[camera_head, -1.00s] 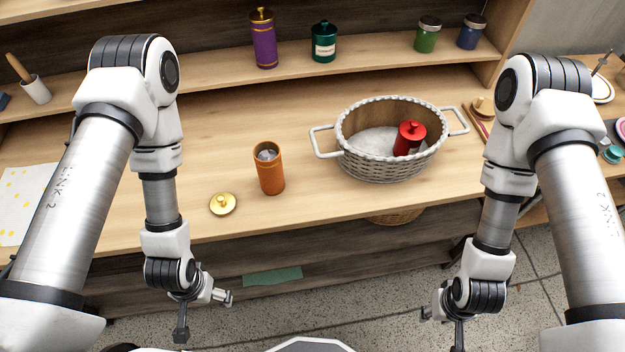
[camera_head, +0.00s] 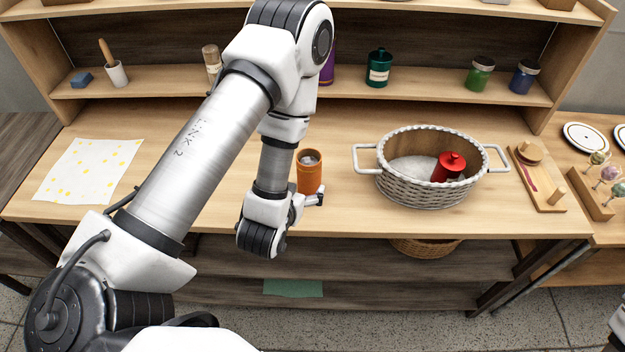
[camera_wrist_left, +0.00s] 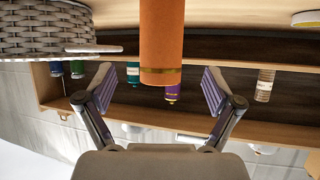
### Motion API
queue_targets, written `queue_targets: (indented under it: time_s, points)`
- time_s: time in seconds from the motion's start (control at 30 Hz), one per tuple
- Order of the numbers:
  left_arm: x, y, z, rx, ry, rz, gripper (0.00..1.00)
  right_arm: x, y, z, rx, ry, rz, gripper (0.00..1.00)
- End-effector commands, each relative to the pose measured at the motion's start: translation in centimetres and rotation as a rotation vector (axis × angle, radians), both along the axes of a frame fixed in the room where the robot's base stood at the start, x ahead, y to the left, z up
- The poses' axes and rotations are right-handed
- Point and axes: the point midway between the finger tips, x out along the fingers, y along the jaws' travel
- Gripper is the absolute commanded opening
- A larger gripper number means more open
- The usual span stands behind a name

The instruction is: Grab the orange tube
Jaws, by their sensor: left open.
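The orange tube (camera_head: 310,175) stands upright and open-topped on the wooden counter, left of the basket. My left gripper (camera_head: 317,198) is at its near side, low by the counter's front edge; my arm covers part of the tube's left side. In the left wrist view, which appears upside down, the orange tube (camera_wrist_left: 162,40) shows between the two spread fingers of my left gripper (camera_wrist_left: 159,92). The fingers are open and apart from the tube.
A grey wicker basket (camera_head: 418,190) holding a red canister (camera_head: 449,167) stands right of the tube. A wooden board (camera_head: 537,180) lies farther right. A spotted sheet (camera_head: 88,170) lies at left. Jars, including a green one (camera_head: 379,68), line the shelf behind.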

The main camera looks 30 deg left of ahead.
Motion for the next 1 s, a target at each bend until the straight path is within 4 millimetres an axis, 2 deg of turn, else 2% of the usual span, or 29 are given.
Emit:
queue_targets:
  time_s: [0.07,0.13,0.37,0.53,0.8,0.87,0.9,1.0]
  points:
    - [1.1,0.5,1.6,0.009,-0.065,0.015,0.91,0.0,0.0,-0.3,0.000,0.000,0.000,0.40]
    - [1.9,0.8,1.9,0.012,-0.083,0.018,0.91,0.0,0.0,-0.2,0.000,0.000,0.000,0.40]
    - [4.6,1.5,0.7,0.013,-0.078,0.017,0.91,0.0,0.0,1.1,0.000,0.000,0.000,0.40]
    - [7.2,2.2,-0.9,0.012,-0.078,0.017,0.91,0.0,0.0,2.2,0.000,0.000,0.000,0.40]
    - [7.8,2.4,-1.5,0.012,-0.075,0.016,0.91,0.0,0.0,2.1,0.000,0.001,0.000,0.40]
    - [7.8,2.3,-1.5,0.012,-0.075,0.016,0.74,0.0,0.0,2.1,0.000,0.001,0.000,0.40]
    - [7.8,2.3,-1.5,0.012,-0.075,0.016,0.60,0.0,0.0,2.1,0.000,0.001,0.000,0.40]
    - [7.8,2.3,-1.5,0.012,-0.075,0.016,0.27,0.0,0.0,2.1,0.000,0.001,0.000,0.40]
